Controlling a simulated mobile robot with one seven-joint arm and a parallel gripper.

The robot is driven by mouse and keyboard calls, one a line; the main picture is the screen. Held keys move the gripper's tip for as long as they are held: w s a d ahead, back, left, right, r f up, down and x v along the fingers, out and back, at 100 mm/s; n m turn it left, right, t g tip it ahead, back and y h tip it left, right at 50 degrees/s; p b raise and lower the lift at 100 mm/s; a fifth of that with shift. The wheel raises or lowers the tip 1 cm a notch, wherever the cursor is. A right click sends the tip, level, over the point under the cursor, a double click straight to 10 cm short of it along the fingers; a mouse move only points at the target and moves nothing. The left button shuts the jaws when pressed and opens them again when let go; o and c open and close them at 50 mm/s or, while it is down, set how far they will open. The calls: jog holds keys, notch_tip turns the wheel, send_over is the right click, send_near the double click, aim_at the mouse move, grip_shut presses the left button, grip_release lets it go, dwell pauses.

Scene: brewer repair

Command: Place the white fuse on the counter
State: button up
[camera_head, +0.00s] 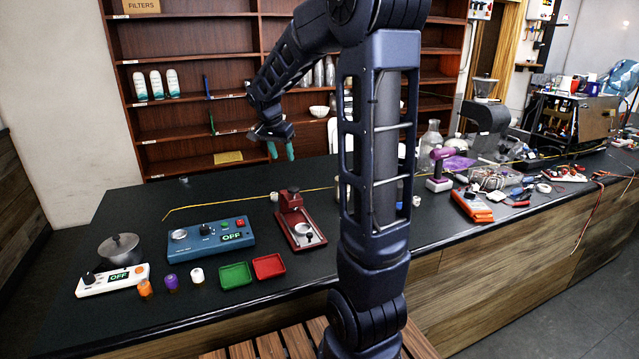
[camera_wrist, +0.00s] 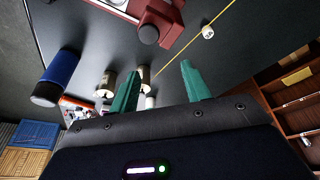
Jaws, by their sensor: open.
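A small white cylinder, which looks like the white fuse (camera_head: 197,276), stands upright on the dark counter (camera_head: 130,210) near its front edge. It is beside a purple one (camera_head: 172,282) and an orange one (camera_head: 145,288). My gripper (camera_head: 282,150) is raised over the back of the counter, well away from the white fuse. Its teal fingers are apart and nothing is between them; they also show in the wrist view (camera_wrist: 158,84).
Near the fuse are a green tray (camera_head: 235,276), a red tray (camera_head: 269,267), a white OFF panel (camera_head: 112,281) and a blue OFF box (camera_head: 210,238). A red device (camera_head: 298,220) stands right of them. The wrist view shows a blue cylinder (camera_wrist: 58,76). The back left counter is mostly clear.

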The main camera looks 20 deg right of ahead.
jog(key=s+d+r+n+t+y, duration=0.1)
jog(key=s+n, duration=0.8)
jog(key=s, duration=2)
jog(key=shift+d+r+n+t+y, duration=0.25)
jog(key=shift+r+t+y, duration=0.3)
jog(key=shift+t+y, duration=0.35)
